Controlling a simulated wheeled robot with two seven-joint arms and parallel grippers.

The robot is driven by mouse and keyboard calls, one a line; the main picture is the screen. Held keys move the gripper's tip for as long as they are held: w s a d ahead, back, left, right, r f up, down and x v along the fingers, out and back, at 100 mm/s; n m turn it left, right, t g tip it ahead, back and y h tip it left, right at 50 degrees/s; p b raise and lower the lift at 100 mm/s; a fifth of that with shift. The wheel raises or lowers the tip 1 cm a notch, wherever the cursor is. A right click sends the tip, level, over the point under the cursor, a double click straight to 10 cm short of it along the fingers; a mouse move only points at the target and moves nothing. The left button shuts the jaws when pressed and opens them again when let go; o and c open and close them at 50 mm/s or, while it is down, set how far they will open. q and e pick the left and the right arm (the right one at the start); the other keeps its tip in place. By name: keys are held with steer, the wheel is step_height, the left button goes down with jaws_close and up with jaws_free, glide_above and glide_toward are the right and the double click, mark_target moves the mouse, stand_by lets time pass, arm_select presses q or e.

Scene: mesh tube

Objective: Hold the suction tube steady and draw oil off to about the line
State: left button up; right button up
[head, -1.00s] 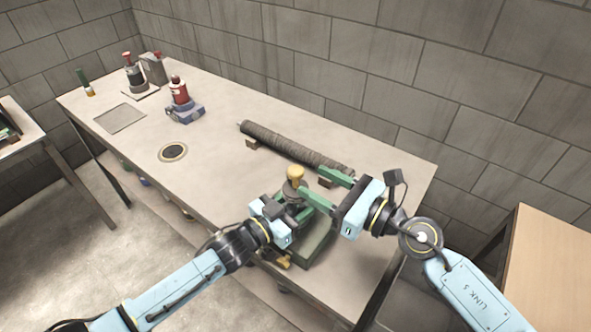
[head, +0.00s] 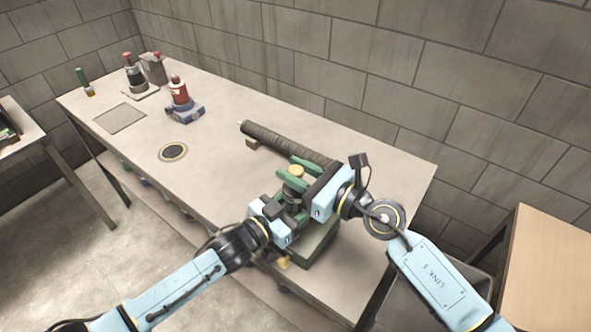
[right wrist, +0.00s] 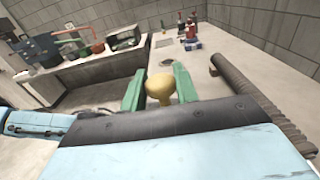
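A yellow knob (head: 296,170) tops a dark upright device on a green base (head: 318,246) near the table's front right. My right gripper (head: 296,177) has its green fingers on either side of the knob. In the right wrist view the knob (right wrist: 160,88) sits between the apart fingers (right wrist: 159,92); contact is not clear. My left gripper (head: 287,213) is at the device's near side, below the knob. Its fingertips are mostly hidden, so its grip does not show. I cannot make out a suction tube, oil or a line.
A dark ribbed tube (head: 285,142) lies on small brown blocks behind the device. A red bottle in a blue base (head: 184,110), a dark round inset (head: 172,152) and a flat square (head: 120,118) are farther left. The table's middle is clear.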

jaws_close()
steer(key=shift+r, duration=0.5)
steer(key=o, duration=0.8)
jaws_free()
steer(key=shift+d, duration=0.1)
steer(key=v, duration=1.2)
